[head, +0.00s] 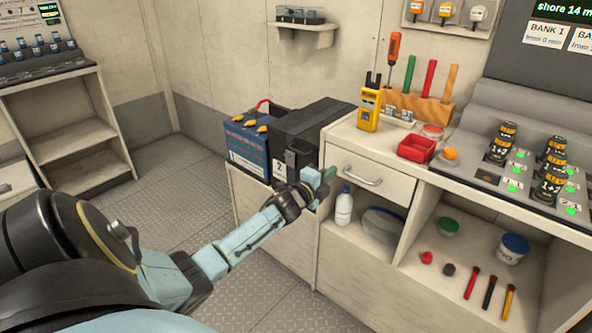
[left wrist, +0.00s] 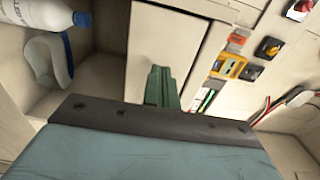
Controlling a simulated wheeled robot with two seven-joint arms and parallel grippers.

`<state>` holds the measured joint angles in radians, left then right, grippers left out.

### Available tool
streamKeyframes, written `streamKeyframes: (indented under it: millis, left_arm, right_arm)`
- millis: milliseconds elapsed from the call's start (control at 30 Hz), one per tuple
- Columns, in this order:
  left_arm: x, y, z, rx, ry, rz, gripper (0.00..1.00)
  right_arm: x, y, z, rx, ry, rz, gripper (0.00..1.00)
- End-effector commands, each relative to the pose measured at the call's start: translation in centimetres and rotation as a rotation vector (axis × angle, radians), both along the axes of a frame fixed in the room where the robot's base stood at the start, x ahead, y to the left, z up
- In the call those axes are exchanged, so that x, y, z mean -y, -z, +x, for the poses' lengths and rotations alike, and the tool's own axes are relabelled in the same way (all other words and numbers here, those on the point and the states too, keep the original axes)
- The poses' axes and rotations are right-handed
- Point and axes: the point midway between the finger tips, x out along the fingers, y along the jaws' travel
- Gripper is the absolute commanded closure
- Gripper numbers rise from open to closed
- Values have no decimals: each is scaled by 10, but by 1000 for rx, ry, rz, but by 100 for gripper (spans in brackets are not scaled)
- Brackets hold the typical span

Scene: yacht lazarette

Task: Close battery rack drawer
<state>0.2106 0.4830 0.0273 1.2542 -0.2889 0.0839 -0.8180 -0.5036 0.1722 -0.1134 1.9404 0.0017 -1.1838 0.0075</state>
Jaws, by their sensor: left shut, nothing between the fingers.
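A pale drawer (head: 345,165) with a silver bar handle (head: 362,177) sits under the worktop, left of the open shelves. I cannot tell whether it stands slightly out or flush. My left gripper (head: 326,180) is at the drawer's left end, beside the black box; its fingers are shut and empty. In the left wrist view, the green fingers (left wrist: 161,88) are together in front of a pale panel (left wrist: 160,40); contact cannot be told. The black box (head: 307,130) and a blue battery (head: 247,145) stand on the low cabinet. My right gripper is not in view.
A white bottle (head: 344,205) and grey bag (head: 382,223) sit on the shelf below the drawer. A yellow meter (head: 369,110) and red tray (head: 416,149) stand on the worktop above. The chequered floor (head: 190,185) at left is clear.

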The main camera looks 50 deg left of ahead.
Motion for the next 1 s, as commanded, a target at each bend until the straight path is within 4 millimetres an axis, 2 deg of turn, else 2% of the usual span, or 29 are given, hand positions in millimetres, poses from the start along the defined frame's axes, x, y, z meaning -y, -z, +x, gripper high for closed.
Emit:
streamKeyframes:
  millis: [300, 500, 700, 1000]
  left_arm:
    - [10, 0, -59, -6, 5, -2, 100]
    - [13, 1, -88, -5, 5, -3, 100]
    - [13, 1, -100, -3, 4, 0, 100]
    - [14, 2, -101, -4, 4, 0, 100]
  right_arm:
    - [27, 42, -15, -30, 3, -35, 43]
    - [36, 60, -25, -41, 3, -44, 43]
    - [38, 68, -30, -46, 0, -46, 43]
    - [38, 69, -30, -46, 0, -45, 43]
